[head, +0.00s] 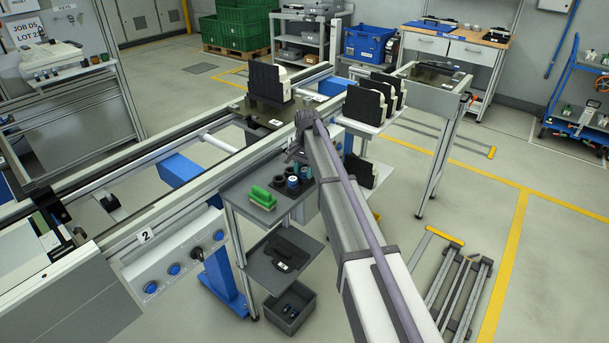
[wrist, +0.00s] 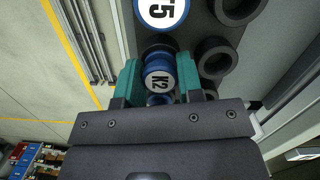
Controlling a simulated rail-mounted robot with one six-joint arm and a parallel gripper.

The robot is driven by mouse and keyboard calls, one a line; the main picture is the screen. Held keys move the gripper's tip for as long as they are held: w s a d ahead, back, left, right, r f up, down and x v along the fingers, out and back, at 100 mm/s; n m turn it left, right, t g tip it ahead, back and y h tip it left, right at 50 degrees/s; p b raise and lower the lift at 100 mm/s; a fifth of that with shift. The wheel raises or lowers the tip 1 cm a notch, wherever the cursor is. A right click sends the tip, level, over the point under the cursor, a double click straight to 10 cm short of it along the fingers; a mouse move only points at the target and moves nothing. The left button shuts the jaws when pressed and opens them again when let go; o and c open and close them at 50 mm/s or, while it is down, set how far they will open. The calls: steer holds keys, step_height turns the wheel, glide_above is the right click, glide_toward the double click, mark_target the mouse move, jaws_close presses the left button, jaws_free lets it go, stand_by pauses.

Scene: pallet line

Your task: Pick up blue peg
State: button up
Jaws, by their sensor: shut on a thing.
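In the wrist view, my gripper (wrist: 159,68) has its two teal fingers on either side of a blue peg (wrist: 160,84) with a white label on its top that seems to read K2. The fingers are closed on this peg. Whether its base has left the dark holder (wrist: 188,40) cannot be told. A larger-looking blue-rimmed piece with a white label (wrist: 163,10) is just beyond it.
Black hollow cylinders (wrist: 216,56) stand close beside the held peg. A green block (head: 262,197) lies left of the holder. A lower shelf (head: 285,260) and a grey bin (head: 290,306) are below. The conveyor rail (head: 190,200) runs along the left.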

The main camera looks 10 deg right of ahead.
mark_target(304, 169)
steer(key=shift+c, duration=1.1)
step_height(304, 169, up, 10)
steer(key=p, duration=1)
